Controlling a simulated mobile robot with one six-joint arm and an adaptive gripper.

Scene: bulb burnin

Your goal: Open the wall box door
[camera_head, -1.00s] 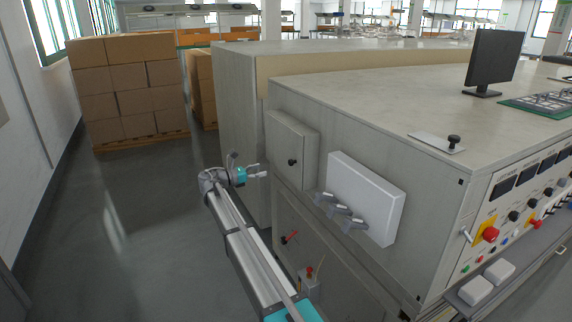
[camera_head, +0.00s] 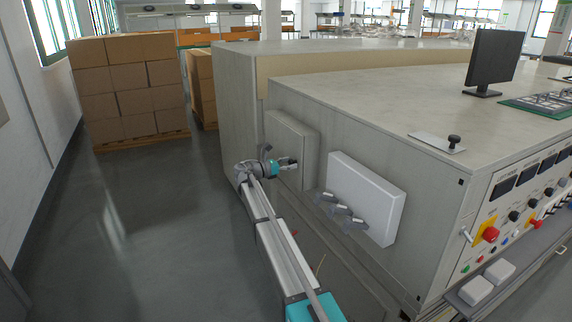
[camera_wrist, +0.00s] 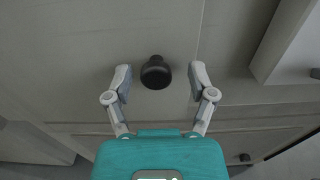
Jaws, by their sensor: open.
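The wall box (camera_head: 292,140) is a grey box on the side of the large cabinet, and its door is closed in the head view. Its round black knob (camera_wrist: 156,72) shows in the wrist view, ahead of and between my two fingertips. My gripper (camera_head: 286,163) is at the lower part of the door and hides the knob in the head view. In the wrist view my gripper (camera_wrist: 160,78) is open, with one finger on each side of the knob and a visible gap to both.
A white box (camera_head: 366,195) with grey levers (camera_head: 340,209) below it sits to the right of the wall box. The grey cabinet (camera_head: 240,130) fills the right side. Stacked cartons (camera_head: 130,88) stand at the back left. The floor (camera_head: 130,230) on the left is clear.

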